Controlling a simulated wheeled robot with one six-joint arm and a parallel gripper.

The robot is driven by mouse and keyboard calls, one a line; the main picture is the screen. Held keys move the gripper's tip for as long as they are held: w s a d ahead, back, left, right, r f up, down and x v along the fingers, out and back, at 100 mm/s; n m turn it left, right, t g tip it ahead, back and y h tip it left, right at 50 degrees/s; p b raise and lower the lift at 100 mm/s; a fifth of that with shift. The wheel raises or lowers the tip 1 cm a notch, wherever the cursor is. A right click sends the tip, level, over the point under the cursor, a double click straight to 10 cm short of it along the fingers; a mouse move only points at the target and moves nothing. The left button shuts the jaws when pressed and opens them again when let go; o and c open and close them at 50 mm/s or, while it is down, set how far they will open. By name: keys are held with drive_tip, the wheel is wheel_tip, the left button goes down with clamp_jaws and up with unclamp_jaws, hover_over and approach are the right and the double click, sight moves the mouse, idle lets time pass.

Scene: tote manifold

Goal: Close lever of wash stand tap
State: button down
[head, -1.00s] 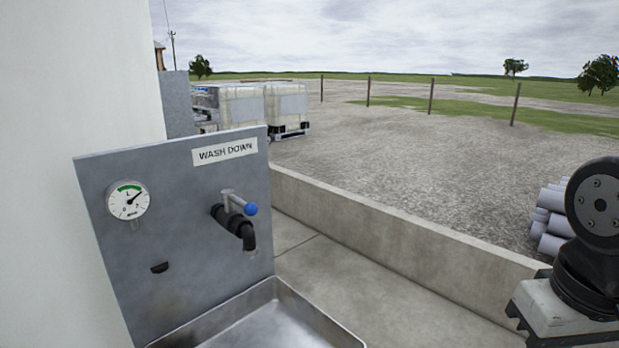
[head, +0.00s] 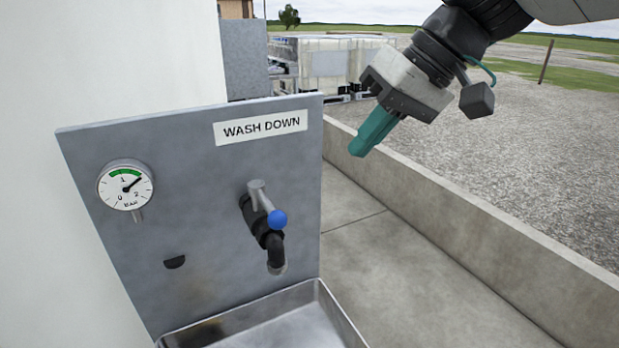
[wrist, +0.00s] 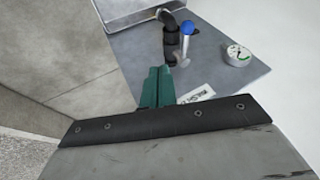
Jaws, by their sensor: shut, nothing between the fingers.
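The wash stand tap (head: 267,236) sticks out of a grey panel marked WASH DOWN. It has a black body and a spout bent downward. Its metal lever (head: 259,194) ends in a blue knob (head: 277,219) and points out from the panel toward the viewer. My gripper (head: 358,150) has teal fingers, is shut and empty, and hangs up and to the right of the tap, apart from it. In the wrist view the shut fingers (wrist: 156,88) point toward the tap (wrist: 171,42) and its blue knob (wrist: 187,28).
A pressure gauge (head: 126,186) sits left on the panel (head: 200,230). A metal basin (head: 318,298) is below the tap. A low concrete wall (head: 470,215) runs along the right. White tote tanks (head: 318,65) stand behind. The space between gripper and tap looks clear.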

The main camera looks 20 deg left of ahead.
sight(266, 203)
drive_tip(key=s+a+f, duration=0.4)
drive_tip(key=a+f, duration=0.4)
drive_tip(key=a, duration=0.1)
drive_tip(key=shift+f, duration=0.4)
